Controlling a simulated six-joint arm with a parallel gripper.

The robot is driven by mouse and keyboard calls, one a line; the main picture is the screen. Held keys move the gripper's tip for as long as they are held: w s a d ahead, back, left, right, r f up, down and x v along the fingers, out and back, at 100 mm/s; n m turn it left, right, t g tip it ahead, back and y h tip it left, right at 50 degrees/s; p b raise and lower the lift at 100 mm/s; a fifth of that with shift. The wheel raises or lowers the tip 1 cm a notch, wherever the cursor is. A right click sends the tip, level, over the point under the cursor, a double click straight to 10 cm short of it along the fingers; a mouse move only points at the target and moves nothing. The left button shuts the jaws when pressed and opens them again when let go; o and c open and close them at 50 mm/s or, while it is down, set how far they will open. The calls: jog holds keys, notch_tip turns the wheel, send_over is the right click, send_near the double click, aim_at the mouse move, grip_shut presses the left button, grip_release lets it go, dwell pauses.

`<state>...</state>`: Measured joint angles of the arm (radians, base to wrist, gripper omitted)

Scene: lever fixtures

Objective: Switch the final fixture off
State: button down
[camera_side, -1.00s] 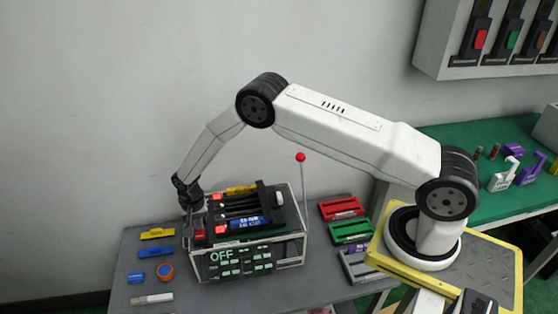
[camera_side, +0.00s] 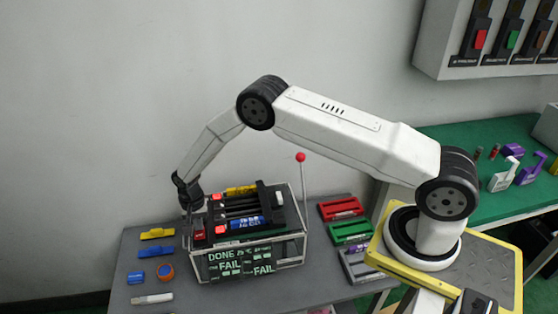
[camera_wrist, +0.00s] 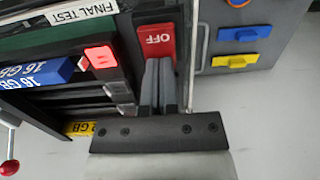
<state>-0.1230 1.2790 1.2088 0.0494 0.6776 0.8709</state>
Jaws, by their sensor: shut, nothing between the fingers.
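The final test fixture (camera_side: 290,262) is a clear-sided box with a dark top on the grey table. Its front display (camera_side: 240,262) reads DONE and FAIL. The "FINAL TEST" label (camera_wrist: 82,12) shows in the wrist view. A red rocker switch marked OFF (camera_wrist: 154,40) sits at the fixture's edge; its small red face also shows in the side view (camera_side: 199,234). My gripper (camera_wrist: 158,64) is shut and empty, with its fingertips at the switch, partly covering it. I cannot tell whether they touch. In the side view my gripper (camera_side: 190,208) is at the fixture's left end.
Blue (camera_wrist: 245,33) and yellow (camera_wrist: 236,62) sticks lie beside the fixture. A red-knobbed lever (camera_side: 301,158) stands at its right. Red (camera_side: 341,208) and green (camera_side: 350,232) trays lie farther right. A blue 16 GB module (camera_wrist: 38,76) and a lit red light (camera_wrist: 100,57) are on top.

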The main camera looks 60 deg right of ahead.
aim_at(199, 233)
jog(key=shift+s+a+r, duration=0.1)
jog(key=shift+s+a, duration=0.35)
jog(key=shift+s, duration=0.1)
jog(key=shift+w+r, duration=0.1)
jog(key=shift+r, duration=0.1)
notch_tip(199, 233, up, 14)
jog(key=shift+d+f, duration=0.15)
dwell(0.7)
jog(key=shift+a, duration=0.4)
jog(key=shift+f, duration=0.1)
jog(key=f, duration=1.3)
jog(key=shift+s+a+f, duration=0.2)
jog(key=shift+s+f, duration=0.1)
jog(key=shift+f, duration=0.1)
